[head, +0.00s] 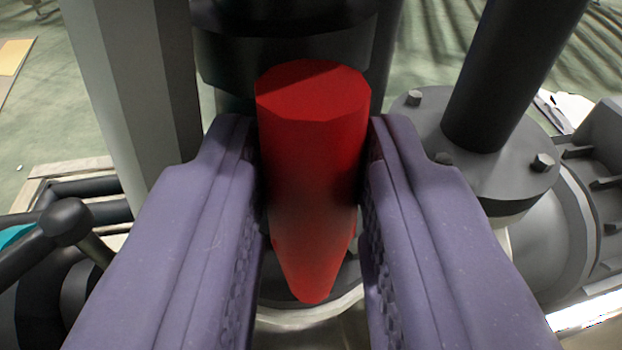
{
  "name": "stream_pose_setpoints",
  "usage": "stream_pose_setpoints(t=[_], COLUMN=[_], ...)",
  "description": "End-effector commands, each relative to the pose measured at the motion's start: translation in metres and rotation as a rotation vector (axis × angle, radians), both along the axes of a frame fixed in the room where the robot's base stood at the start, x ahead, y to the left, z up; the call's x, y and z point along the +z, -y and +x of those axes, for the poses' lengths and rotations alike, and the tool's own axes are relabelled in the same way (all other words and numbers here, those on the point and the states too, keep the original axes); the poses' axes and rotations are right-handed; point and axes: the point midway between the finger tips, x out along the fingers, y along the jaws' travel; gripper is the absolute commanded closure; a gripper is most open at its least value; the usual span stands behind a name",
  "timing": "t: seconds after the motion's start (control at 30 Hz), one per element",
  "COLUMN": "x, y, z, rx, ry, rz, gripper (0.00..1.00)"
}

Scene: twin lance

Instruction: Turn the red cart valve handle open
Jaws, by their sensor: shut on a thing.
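The red valve handle (314,150) stands in the middle of the head view, a thick tapered bar with a flat end toward the top of the picture. My gripper (313,175) has its two purple padded fingers on either side of the handle and is shut on it. A dark round fitting (285,50) sits behind the handle. Part of a pale metal body shows below the handle, mostly hidden by the fingers.
A grey post (140,90) rises close on the left. A dark pipe (510,70) stands on a bolted grey flange (470,140) on the right. A dark ball-ended bar (66,222) lies at the lower left. Green floor shows behind.

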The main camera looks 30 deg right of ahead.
Motion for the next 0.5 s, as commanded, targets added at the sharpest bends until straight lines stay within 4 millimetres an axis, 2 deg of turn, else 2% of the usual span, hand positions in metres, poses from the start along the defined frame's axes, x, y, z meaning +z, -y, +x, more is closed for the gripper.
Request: stream_pose_setpoints(t=[0.3,0.33,0.4,0.43,0.5], x=[0.0014,0.0014,0.0013,0.0012,0.0009], y=[-0.0019,-0.0019,-0.0017,-0.0014,-0.0011], z=[0.0017,0.0017,0.0016,0.0014,0.0011], rx=[0.005,0.005,0.004,0.004,0.003], ry=[0.003,0.003,0.003,0.003,0.002], rz=[-0.003,-0.003,-0.002,-0.002,-0.003], gripper=[1.00,0.67,0.50,0.46,0.46])
